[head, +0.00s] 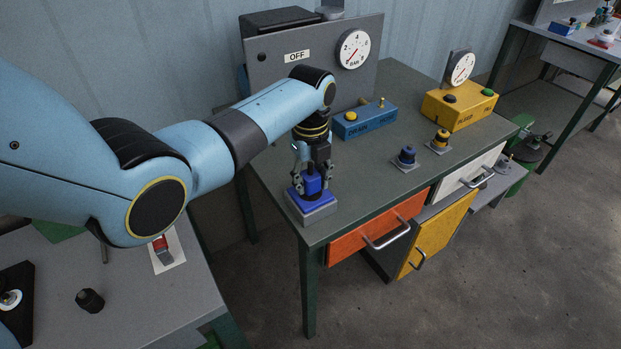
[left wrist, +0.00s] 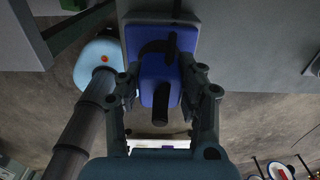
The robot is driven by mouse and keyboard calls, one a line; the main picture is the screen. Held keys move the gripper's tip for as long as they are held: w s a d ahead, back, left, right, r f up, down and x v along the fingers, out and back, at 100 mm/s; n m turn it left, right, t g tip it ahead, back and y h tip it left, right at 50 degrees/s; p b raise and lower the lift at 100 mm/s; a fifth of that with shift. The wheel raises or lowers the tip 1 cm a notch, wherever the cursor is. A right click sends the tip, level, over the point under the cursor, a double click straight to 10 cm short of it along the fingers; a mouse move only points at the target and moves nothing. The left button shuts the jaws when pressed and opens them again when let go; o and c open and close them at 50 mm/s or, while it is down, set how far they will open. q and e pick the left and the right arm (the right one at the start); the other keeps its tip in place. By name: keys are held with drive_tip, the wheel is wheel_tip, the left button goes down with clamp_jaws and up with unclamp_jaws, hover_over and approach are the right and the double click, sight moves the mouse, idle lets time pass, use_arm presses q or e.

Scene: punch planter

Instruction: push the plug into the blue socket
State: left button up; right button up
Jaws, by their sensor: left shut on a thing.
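The blue socket (head: 322,207) is a grey block with a blue top at the near left corner of the green workbench. My left gripper (head: 312,180) points down over it, shut on the plug (head: 313,185), a blue body with a black part. In the left wrist view the plug (left wrist: 150,91) sits between the fingers (left wrist: 160,95), against or just above the socket's blue face (left wrist: 140,36). I cannot tell whether a gap is left between them. The fingers hide part of the plug. My right gripper is not in view.
Behind the gripper stand a blue box (head: 364,120) with a yellow button and a grey panel with a gauge (head: 353,48). An orange drawer (head: 378,233) is below the front edge.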

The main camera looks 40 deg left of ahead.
use_arm(q)
drive_tip(key=shift+p, duration=0.3)
idle(0.6)
idle(0.5)
idle(0.4)
drive_tip(key=shift+p, duration=0.45)
drive_tip(key=shift+f, duration=0.15)
idle(0.4)
drive_tip(key=shift+f+b, duration=0.45)
drive_tip(key=shift+f, duration=0.05)
